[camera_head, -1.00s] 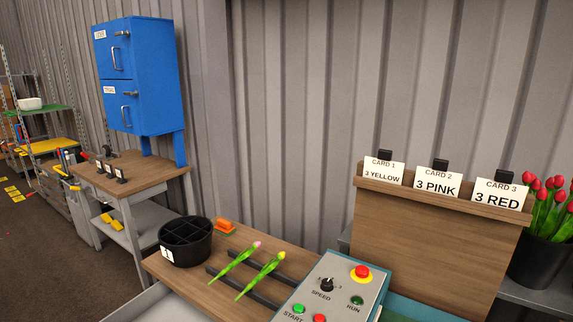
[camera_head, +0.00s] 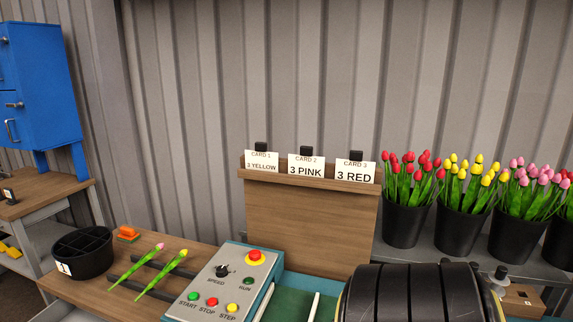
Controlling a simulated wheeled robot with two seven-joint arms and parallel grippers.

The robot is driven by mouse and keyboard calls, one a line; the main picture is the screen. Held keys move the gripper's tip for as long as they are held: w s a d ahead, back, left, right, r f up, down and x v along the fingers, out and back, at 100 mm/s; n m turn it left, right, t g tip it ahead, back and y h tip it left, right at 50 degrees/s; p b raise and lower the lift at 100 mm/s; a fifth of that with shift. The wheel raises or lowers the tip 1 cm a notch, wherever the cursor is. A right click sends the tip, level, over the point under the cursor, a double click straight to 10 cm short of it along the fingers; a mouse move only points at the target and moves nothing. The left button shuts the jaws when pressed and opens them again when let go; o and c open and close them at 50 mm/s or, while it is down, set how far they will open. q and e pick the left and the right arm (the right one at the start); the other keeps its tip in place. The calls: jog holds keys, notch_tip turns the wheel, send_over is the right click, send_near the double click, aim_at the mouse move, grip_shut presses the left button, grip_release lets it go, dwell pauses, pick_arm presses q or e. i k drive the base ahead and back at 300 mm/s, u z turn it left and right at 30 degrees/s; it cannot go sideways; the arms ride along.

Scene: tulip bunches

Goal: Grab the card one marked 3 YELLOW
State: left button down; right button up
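Card 1 (camera_head: 261,161), a white card marked 3 YELLOW, stands in a slot on top of the wooden board, at its left end. Card 2 (camera_head: 306,166), marked 3 PINK, stands in the middle. Card 3 (camera_head: 355,173), marked 3 RED, stands at the right end. A small black clip shows above each card. The wooden card board (camera_head: 310,220) is upright behind the control panel. Neither of my grippers is in the head view.
A control panel (camera_head: 217,286) with buttons stands in front of the board. A black roller (camera_head: 411,295) is at the front right. Black tulip buckets (camera_head: 405,222) line the right shelf. A divided black pot (camera_head: 83,255) and two tulips (camera_head: 162,274) are on the left bench.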

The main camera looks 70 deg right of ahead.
aim_at(259, 159)
jog(key=k, duration=0.5)
jog(key=z, duration=0.7)
